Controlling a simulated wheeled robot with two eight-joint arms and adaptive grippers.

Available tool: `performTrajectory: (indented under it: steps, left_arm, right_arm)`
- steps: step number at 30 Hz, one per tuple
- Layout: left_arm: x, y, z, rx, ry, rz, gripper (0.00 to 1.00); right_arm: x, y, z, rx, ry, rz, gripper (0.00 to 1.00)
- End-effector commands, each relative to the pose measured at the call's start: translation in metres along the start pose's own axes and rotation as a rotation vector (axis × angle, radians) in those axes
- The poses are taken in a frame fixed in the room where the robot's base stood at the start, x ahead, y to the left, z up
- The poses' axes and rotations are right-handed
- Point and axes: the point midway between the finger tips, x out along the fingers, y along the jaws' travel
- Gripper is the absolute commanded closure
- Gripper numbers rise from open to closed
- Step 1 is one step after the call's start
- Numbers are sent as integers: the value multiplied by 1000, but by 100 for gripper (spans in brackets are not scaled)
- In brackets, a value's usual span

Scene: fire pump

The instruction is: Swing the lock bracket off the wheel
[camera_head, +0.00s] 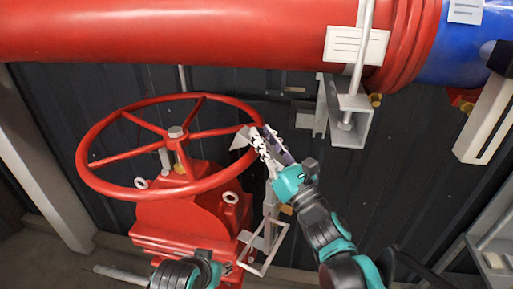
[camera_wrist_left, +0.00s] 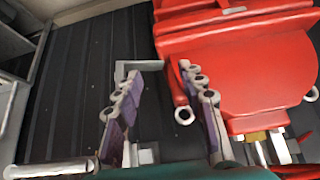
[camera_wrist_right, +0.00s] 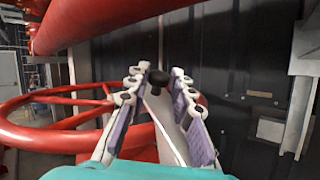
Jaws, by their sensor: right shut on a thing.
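The red wheel (camera_head: 102,190) sits flat on top of the red valve body (camera_head: 180,222). The grey lock bracket (camera_head: 239,139) is at the wheel's right rim, partly hidden by my right gripper (camera_head: 262,140). In the right wrist view, the grey bracket (camera_wrist_right: 166,122), with a black knob at its far end, lies between the fingers of my right gripper (camera_wrist_right: 157,78), which is shut on it. My left gripper (camera_wrist_left: 158,78) is open and empty in the left wrist view, low beside the valve body. In the head view its fingers are hidden.
A thick red pipe (camera_head: 200,30) runs above the wheel and meets a blue section (camera_head: 460,45) at right. A grey pipe support (camera_head: 349,118) hangs right of the wheel. A dark ribbed wall (camera_head: 410,150) stands behind. A grey post (camera_head: 50,165) is at left.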

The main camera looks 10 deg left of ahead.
Motion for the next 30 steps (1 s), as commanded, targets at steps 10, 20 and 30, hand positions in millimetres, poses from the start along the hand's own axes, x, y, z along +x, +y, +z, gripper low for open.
performTrajectory:
  steps: [10, 20, 30]
  left_arm:
    - [20, 0, 14, 0, 0, 0, 60]
    - [22, 0, 15, 0, 0, 0, 60]
    - [20, 1, 12, -15, 7, 3, 89]
  right_arm:
    - [-14, -7, 8, 73, -142, 0, 100]
    - [-16, -8, 11, 88, -170, 0, 100]
    - [-16, -8, 11, 88, -170, 0, 100]
